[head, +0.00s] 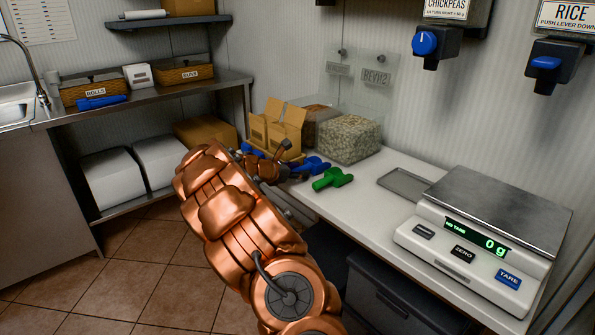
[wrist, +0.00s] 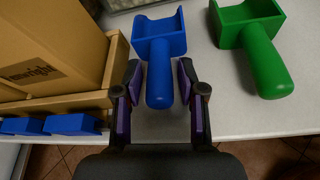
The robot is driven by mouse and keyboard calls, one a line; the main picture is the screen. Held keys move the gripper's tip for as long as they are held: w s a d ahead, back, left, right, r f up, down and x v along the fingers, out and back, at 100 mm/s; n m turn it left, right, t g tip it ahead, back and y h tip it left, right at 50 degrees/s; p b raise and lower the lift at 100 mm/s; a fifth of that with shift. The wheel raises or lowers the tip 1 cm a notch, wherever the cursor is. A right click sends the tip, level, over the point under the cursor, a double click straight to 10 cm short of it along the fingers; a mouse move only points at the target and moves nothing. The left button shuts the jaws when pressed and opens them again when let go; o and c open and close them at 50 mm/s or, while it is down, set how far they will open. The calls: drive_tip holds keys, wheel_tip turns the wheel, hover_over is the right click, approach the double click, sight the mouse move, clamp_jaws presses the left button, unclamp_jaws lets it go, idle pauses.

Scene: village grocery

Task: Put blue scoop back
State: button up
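A blue scoop (head: 312,165) lies on the white counter beside a green scoop (head: 333,179). In the wrist view the blue scoop (wrist: 166,38) has its open end away from me and its handle toward me. My gripper (wrist: 160,72) is open, with one finger on each side of the handle and visible gaps to it. The green scoop (wrist: 255,45) lies to the right, apart from the fingers. In the head view my copper arm partly hides the gripper. Another blue scoop-like object (head: 102,102) lies on the back-left shelf.
A cardboard box in a wooden tray (wrist: 60,104) stands close left of my gripper, with blue blocks at its front. Clear bins (head: 350,138) stand behind the scoops. A grey tray (head: 405,183) and a scale (head: 480,240) reading 0 g are at right.

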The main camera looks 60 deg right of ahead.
drive_tip(key=shift+o, duration=0.9)
drive_tip(key=v, duration=1.2)
